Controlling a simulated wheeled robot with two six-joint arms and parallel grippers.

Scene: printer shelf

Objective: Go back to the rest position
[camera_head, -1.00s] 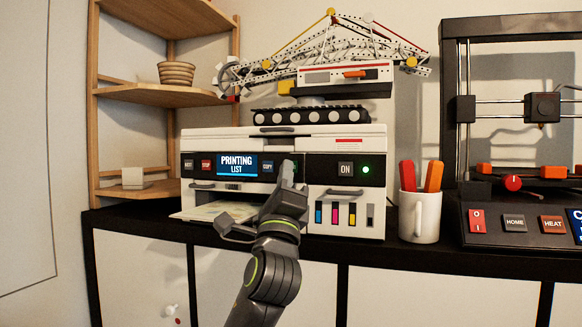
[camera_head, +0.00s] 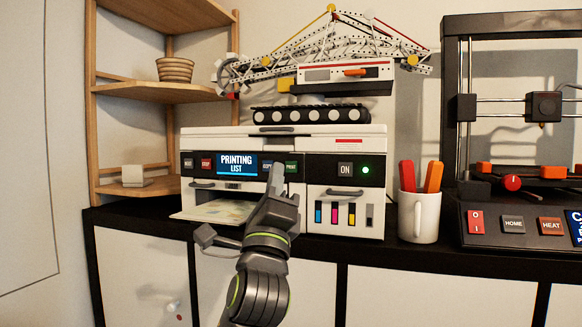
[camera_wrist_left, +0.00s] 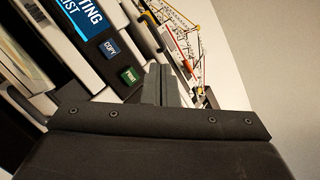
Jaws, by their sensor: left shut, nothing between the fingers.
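My left gripper (camera_head: 277,180) is in front of the printer's (camera_head: 345,210) control panel, with its fingers shut and nothing between them. In the head view its tip overlaps the panel just right of the COPY button. The screen (camera_head: 237,165) reads PRINTING LIST, and a green light (camera_head: 365,170) glows by the ON button (camera_head: 345,169). In the left wrist view the shut fingers (camera_wrist_left: 160,85) point past the green PRINT button (camera_wrist_left: 131,75) and the blue COPY button (camera_wrist_left: 110,48). A small gap seems to part them from the panel. My right gripper is not in view.
A printed sheet (camera_head: 222,211) lies in the printer's output tray. A white mug (camera_head: 419,222) with red and orange handles stands right of the printer. A 3D printer (camera_head: 513,225) is at far right, wooden shelves (camera_head: 160,91) at left. A crane model (camera_head: 330,45) stands above the printer.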

